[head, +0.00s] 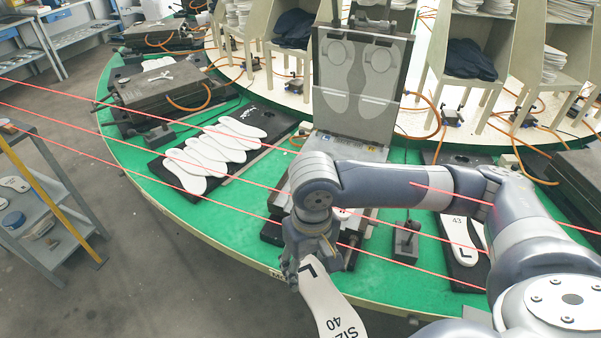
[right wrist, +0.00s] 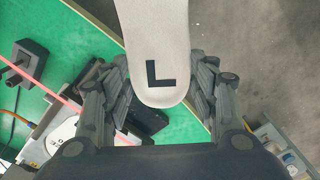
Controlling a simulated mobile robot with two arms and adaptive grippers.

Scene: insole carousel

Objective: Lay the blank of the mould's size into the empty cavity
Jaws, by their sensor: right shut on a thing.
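A white insole blank (head: 330,298) marked "L" and "Size 40" hangs in my right gripper (head: 306,272), over the table's front edge. The right wrist view shows its rounded end with the black L (right wrist: 160,80) between the two fingers (right wrist: 160,97), which are shut on its sides. The mould stands behind the gripper with its grey lid (head: 362,75) raised, showing two sole shapes. Its lower part is mostly hidden by my right arm; in the right wrist view a corner of it (right wrist: 45,150) shows a white piece. I cannot see the empty cavity clearly. My left gripper is not in view.
A black board (head: 237,165) with several white insoles lies left on the green table (head: 235,225). Another board (head: 472,272) with insoles marked 43 lies right. A small black block with a post (head: 405,243) stands near the mould. Red lines cross the view. A closed mould (head: 160,92) is back left.

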